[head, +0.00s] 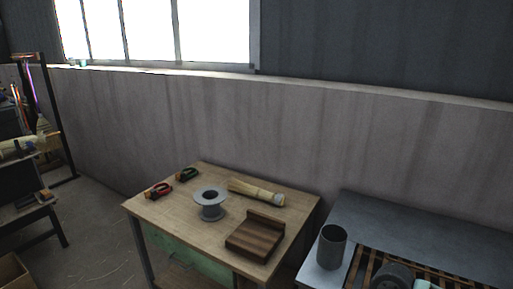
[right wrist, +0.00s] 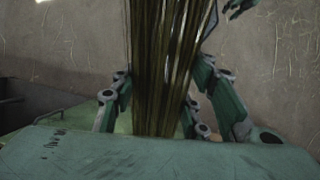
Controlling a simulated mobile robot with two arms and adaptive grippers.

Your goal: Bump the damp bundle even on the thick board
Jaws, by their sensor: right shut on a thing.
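The damp bundle (right wrist: 168,65), dark olive-brown stalks standing roughly upright, fills the middle of the right wrist view. My right gripper (right wrist: 165,115) is shut on it, with green jointed fingers on both sides. The bundle's far end is cut off by the top of the picture. The thick board (head: 255,237), dark brown and striped with a raised block along its back edge, lies at the right front of the wooden table. Neither gripper shows in the head view. A small teal claw-like part at the upper right of the right wrist view looks like my left gripper (right wrist: 238,7); its state is unclear.
The wooden table (head: 158,209) also holds a grey spool (head: 210,203), a pale straw bundle (head: 257,191), red-handled pliers (head: 158,190) and dark-handled pliers (head: 187,174). A grey bench (head: 415,235) at the right bears a dark cylinder (head: 332,246). A wall stands behind.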

